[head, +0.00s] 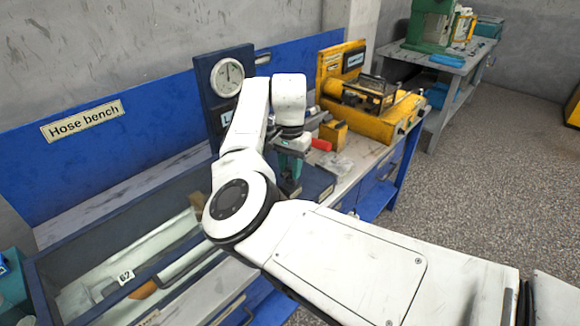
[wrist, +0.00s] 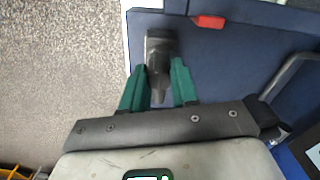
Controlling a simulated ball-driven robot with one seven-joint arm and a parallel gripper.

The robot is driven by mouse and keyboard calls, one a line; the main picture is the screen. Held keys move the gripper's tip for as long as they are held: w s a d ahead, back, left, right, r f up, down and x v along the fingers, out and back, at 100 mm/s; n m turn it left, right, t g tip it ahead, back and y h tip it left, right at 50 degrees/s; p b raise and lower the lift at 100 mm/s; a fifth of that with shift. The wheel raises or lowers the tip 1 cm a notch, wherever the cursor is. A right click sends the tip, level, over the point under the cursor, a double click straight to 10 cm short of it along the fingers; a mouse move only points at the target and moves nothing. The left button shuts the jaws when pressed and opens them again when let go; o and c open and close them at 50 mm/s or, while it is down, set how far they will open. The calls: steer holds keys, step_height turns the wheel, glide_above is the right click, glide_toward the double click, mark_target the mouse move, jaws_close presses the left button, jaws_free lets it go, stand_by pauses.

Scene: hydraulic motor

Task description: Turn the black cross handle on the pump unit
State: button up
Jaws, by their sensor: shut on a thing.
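The pump unit shows in the head view as a dark blue upright panel (head: 206,103) with a round gauge (head: 228,77), and a dark blue base (head: 318,184). My gripper (head: 289,172) is low over this base, pointing down, partly hidden by my own wrist. In the wrist view, the black cross handle (wrist: 160,46) stands in front of a dark blue surface. My gripper's green fingers (wrist: 158,72) are on either side of it, shut on it. Only part of the handle shows; its other arms cannot be made out. In the head view I cannot make the handle out.
A yellow machine (head: 375,122) stands on the bench to the right, with a red item (head: 321,144) nearer. In the wrist view, a red tab (wrist: 208,21) and a grey bar (wrist: 290,76) lie to the right.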

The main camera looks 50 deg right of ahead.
steer(key=shift+r+p, duration=0.1)
steer(key=shift+p, duration=0.25)
jaws_close()
steer(key=n+p, duration=0.2)
steer(key=p, duration=0.1)
steer(key=shift+s+r+n, duration=0.1)
steer(key=shift+r+n, duration=0.1)
steer(key=shift+n, duration=0.2)
steer(key=n+p, duration=0.5)
steer(key=p, duration=0.1)
steer(key=n+p, duration=0.3)
steer(key=n, duration=0.2)
steer(key=shift+f, duration=0.1)
steer(key=shift+f+n+p, duration=0.1)
steer(key=shift+n+p, duration=0.75)
steer(key=shift+n, duration=1.15)
steer(key=o, duration=1)
jaws_free()
